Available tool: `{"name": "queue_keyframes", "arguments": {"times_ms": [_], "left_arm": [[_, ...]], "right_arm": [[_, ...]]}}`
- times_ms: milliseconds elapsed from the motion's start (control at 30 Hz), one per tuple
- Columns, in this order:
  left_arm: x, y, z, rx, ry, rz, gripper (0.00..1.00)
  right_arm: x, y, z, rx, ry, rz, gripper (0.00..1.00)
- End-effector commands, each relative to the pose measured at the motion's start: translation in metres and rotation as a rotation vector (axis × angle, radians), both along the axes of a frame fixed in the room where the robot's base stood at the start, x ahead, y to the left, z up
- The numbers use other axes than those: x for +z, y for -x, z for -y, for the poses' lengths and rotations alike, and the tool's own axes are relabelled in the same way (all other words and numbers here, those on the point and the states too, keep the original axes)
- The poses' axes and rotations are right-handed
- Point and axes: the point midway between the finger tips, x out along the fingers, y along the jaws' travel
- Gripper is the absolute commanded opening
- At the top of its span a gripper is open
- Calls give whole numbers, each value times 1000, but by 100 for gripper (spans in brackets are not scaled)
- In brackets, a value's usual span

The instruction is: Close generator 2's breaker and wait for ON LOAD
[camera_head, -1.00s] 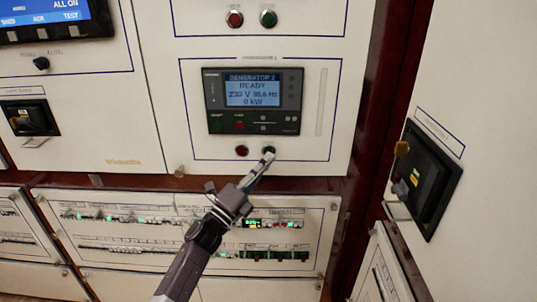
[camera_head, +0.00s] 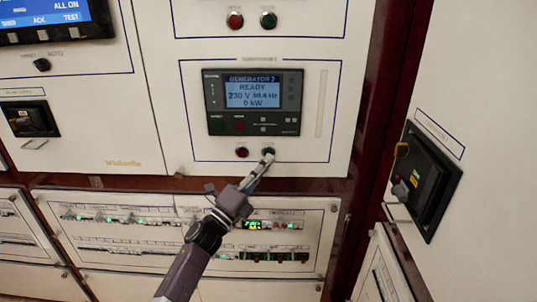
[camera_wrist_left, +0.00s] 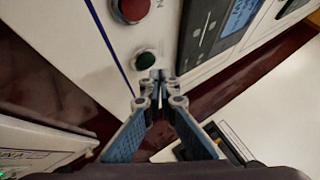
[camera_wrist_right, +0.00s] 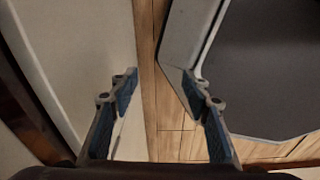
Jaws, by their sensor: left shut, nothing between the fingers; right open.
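The generator 2 controller (camera_head: 254,101) is on the middle panel. Its screen reads GENERATOR 2, READY, about 230 V, a frequency I cannot read surely, and 0 kW. Below it are a red button (camera_head: 242,152) and a green button (camera_head: 268,152). My left gripper (camera_head: 267,158) is shut and empty, its tips at the green button's lower edge. In the left wrist view the green button (camera_wrist_left: 146,60) shows just beyond the fingertips (camera_wrist_left: 157,76); I cannot tell whether they touch it. My right gripper (camera_wrist_right: 160,78) is open and empty, away from the panel.
A breaker with a dark front (camera_head: 432,180) and a protruding handle is on the right-hand panel. Another red and green button pair (camera_head: 251,19) sits above. A row panel with small lit breakers (camera_head: 130,225) lies below. A wooden floor (camera_wrist_right: 170,100) shows in the right wrist view.

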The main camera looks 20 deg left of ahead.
Motion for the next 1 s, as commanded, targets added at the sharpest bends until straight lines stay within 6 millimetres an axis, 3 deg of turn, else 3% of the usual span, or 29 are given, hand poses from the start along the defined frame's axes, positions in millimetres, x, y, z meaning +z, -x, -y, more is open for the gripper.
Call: {"name": "queue_keyframes", "arguments": {"times_ms": [1000], "left_arm": [[0, -10, -3, 0, 0, 0, 0]], "right_arm": [[-11, 1, 0, 0, 0, -1, 44]]}}
